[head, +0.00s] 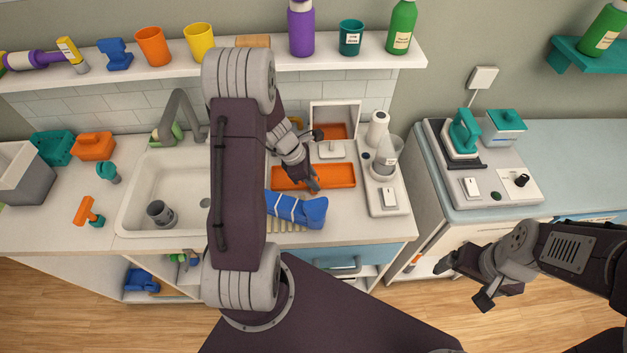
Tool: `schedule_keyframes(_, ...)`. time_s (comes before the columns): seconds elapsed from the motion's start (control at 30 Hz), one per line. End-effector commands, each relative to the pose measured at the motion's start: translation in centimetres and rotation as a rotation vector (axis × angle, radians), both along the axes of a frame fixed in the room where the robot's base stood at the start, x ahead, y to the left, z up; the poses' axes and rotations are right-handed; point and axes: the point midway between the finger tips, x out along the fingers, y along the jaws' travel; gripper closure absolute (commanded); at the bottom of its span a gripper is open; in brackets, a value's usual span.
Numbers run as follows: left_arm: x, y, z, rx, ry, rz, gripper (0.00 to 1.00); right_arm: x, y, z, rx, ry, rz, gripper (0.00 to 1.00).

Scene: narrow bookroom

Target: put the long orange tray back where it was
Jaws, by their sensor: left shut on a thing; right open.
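The long orange tray (338,177) lies level at the counter, in front of a small white open-fronted box (335,106) with an orange inside. I cannot tell whether the tray rests on the counter or is just above it. My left gripper (313,184) reaches down over the tray's middle and is shut on it; its fingers partly hide the tray. My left arm hides part of the counter left of the tray. My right gripper (468,282) is open and empty, in front of the blue-topped cabinet at the right.
A blue rolled cloth (300,210) lies just in front of the tray. A white base with a clear bottle (387,158) stands close on its right. A white switch piece (331,150) sits behind it. A sink (150,215) is at left. The counter's front right corner is clear.

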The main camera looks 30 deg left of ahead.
Motion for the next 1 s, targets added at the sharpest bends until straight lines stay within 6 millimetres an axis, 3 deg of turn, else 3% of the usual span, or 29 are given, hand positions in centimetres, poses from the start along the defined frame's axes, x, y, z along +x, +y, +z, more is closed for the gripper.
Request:
schedule_keyframes(0.17,0.0,0.0,-0.3,0.0,0.0,0.0,1.0,0.0,0.0,-0.3,0.0,0.0,0.0,0.13)
schedule_keyframes(0.2,0.0,0.0,-0.4,0.0,0.0,0.0,0.78,0.0,0.0,-0.3,0.0,0.0,0.0,0.13)
schedule_keyframes(0.27,0.0,0.0,-0.3,0.0,0.0,-0.001,0.61,0.0,0.0,-0.2,0.0,0.0,0.0,0.13)
schedule_keyframes(0.3,0.0,0.0,-0.3,0.0,0.0,-0.001,0.58,0.0,0.0,-0.2,0.0,0.0,0.0,0.13)
schedule_keyframes(0.57,0.0,0.0,-0.2,0.0,0.0,-0.001,0.58,0.0,0.0,-0.2,0.0,0.0,0.0,0.13)
schedule_keyframes(0.67,0.0,0.2,0.8,0.0,-0.002,0.0,0.58,0.0,0.0,0.3,0.0,0.0,0.0,0.13)
schedule_keyframes(1.0,-1.7,2.9,8.5,0.002,-0.005,0.001,0.58,0.0,0.0,1.9,0.0,0.0,0.0,0.13)
